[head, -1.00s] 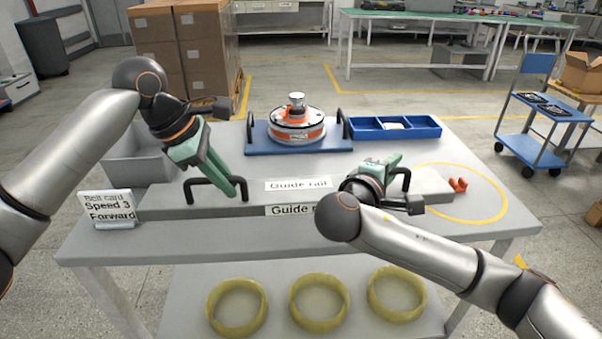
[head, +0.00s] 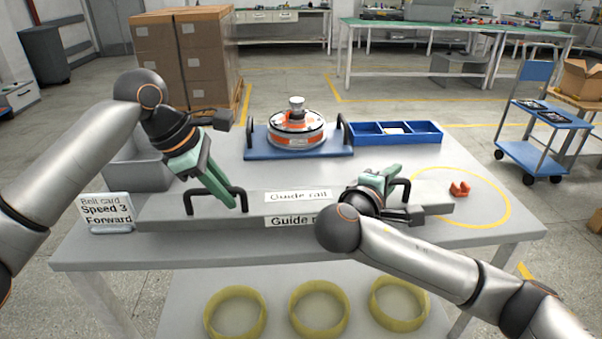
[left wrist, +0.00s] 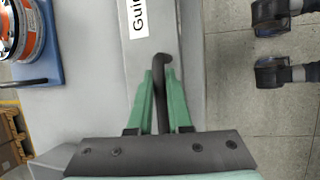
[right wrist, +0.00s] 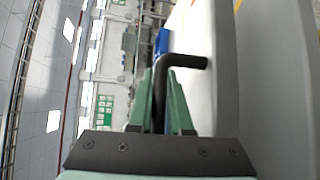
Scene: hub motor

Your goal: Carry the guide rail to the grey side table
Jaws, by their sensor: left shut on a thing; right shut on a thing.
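The guide rail (head: 300,197) is a long grey bar with a black handle near each end and "Guide rail" labels. It lies level across the front of the light grey workbench (head: 500,225); I cannot tell whether it touches the top. My left gripper (head: 236,203) is shut on its left handle (head: 190,202). The left wrist view shows this handle (left wrist: 160,85) between the green fingers. My right gripper (head: 390,178) is shut on the right handle (head: 406,185), also seen in the right wrist view (right wrist: 180,62). I cannot make out a separate grey side table.
A hub motor (head: 297,128) sits on a blue plate behind the rail, beside a blue compartment tray (head: 395,139). A card (head: 105,212) stands at the left. Several yellow rings fill the lower shelf. A blue trolley (head: 530,155) stands right.

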